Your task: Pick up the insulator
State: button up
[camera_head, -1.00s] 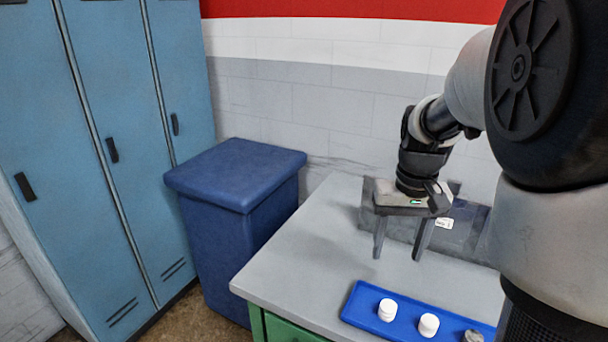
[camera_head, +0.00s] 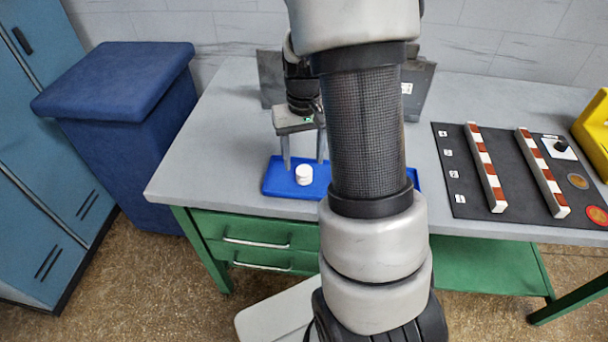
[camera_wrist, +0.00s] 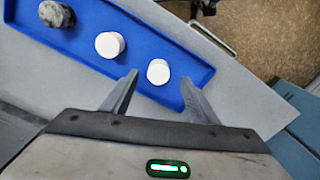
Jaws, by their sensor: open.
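Two short white cylinders that look like insulators lie on a blue tray (camera_wrist: 75,48) in the wrist view. One insulator (camera_wrist: 158,71) is near the tray's end, and the other white cylinder (camera_wrist: 110,44) is beside it. In the head view the near-end insulator (camera_head: 304,175) sits on the tray (camera_head: 277,182); my arm hides the other. My gripper (camera_head: 304,163) is open and empty above the tray's left end. In the wrist view, my gripper (camera_wrist: 158,79) has its fingertips to either side of the near-end insulator. I cannot tell the remaining height.
A grey stone-like lump (camera_wrist: 57,14) lies at the tray's other end. A dark grey box (camera_head: 268,80) stands behind my gripper. A black mat (camera_head: 462,165) with two red-and-white bars lies to the right. The table's left part (camera_head: 215,140) is clear.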

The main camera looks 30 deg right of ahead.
aim_at(304, 170)
notch_tip(304, 170, down, 5)
jog(key=shift+w+d+f, duration=0.1)
jog(key=c, duration=1.2)
